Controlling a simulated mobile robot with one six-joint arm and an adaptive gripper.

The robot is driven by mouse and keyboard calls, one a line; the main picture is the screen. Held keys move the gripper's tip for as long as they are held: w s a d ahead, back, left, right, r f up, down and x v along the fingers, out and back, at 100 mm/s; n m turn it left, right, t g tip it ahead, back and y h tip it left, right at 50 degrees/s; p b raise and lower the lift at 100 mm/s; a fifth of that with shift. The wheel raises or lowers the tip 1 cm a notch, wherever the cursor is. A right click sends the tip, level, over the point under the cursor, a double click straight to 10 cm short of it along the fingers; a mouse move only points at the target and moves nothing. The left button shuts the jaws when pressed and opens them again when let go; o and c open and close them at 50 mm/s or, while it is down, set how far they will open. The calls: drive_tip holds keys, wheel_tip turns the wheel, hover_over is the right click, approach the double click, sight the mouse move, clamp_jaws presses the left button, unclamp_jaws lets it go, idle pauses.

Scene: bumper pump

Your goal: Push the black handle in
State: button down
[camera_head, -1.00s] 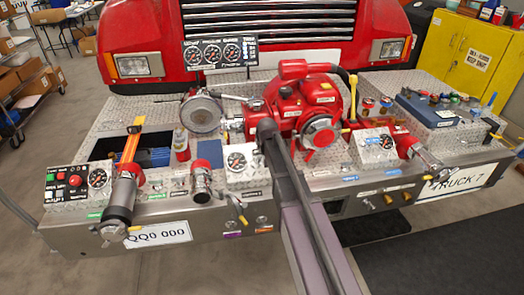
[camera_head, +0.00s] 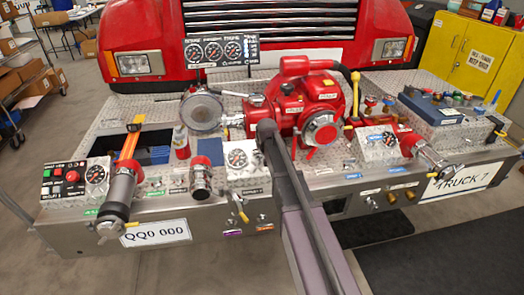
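I cannot pick out the black handle with certainty; it is small or hidden. A small dark piece (camera_head: 497,121) stands at the far right end of the bumper deck, but I cannot tell whether it is the handle. My arm rises from the bottom middle, and its dark rounded upper part overlaps the left side of the red pump (camera_head: 318,108). My gripper's fingers do not show. The arm hides part of the bumper front and the deck just left of the pump.
A small yellow-tipped lever (camera_head: 240,208) sticks out in front. A yellow cabinet (camera_head: 465,60) stands at the back right. Floor shows at the lower left.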

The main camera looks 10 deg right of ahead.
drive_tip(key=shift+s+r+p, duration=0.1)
drive_tip(key=shift+p, duration=0.2)
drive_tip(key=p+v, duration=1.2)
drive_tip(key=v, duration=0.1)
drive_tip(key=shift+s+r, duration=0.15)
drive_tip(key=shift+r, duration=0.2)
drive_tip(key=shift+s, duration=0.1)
idle(0.5)
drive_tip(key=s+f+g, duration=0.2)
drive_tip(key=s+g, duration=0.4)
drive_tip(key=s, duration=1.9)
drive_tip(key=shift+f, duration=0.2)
